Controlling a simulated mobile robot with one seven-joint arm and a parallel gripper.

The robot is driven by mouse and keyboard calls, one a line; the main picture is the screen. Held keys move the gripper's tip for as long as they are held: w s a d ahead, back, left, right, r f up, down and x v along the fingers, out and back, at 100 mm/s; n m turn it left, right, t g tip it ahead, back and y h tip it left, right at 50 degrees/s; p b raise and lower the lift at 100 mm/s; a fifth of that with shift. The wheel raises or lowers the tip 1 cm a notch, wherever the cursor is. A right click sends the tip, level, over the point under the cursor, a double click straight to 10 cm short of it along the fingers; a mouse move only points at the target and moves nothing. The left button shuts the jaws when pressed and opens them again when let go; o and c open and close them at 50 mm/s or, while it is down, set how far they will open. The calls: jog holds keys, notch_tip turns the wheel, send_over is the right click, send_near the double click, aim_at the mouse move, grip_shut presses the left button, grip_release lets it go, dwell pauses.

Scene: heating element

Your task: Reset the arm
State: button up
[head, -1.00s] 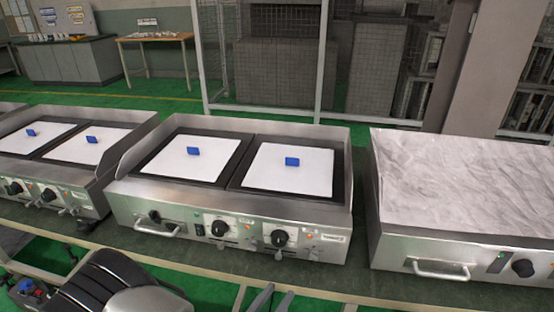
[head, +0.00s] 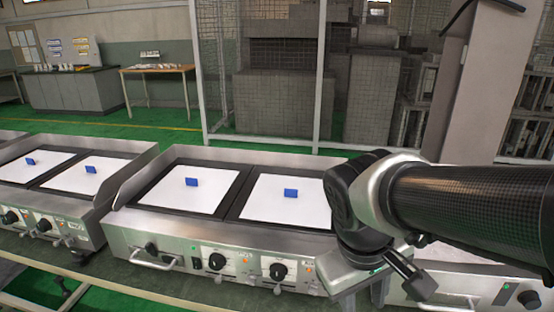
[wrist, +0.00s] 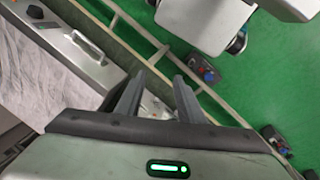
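My arm reaches in from the right edge of the head view, with my gripper (head: 362,296) at its end pointing down in front of the heating appliances. In the wrist view my gripper (wrist: 158,80) has its two grey fingers apart, with nothing between them. The middle heating element (head: 150,222) is a steel unit with two white plates, each bearing a small blue block (head: 191,182). Its right front corner is hidden behind my gripper. A green light shows on the gripper body in the wrist view.
A marble-topped unit (wrist: 70,57) with a bar handle stands at the right, largely hidden by my arm in the head view. Another heating unit (head: 75,205) stands at the left. A bench rail (wrist: 140,32) and green floor (wrist: 255,90) lie below the gripper.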

notch_tip(320, 180, up, 27)
jog(key=m+t+y+p, duration=0.2)
jog(key=m+t+p, duration=0.1)
jog(key=p, duration=1.7)
jog(key=shift+s+m+t, duration=0.4)
jog(key=shift+t, duration=0.1)
jog(key=shift+a, duration=0.1)
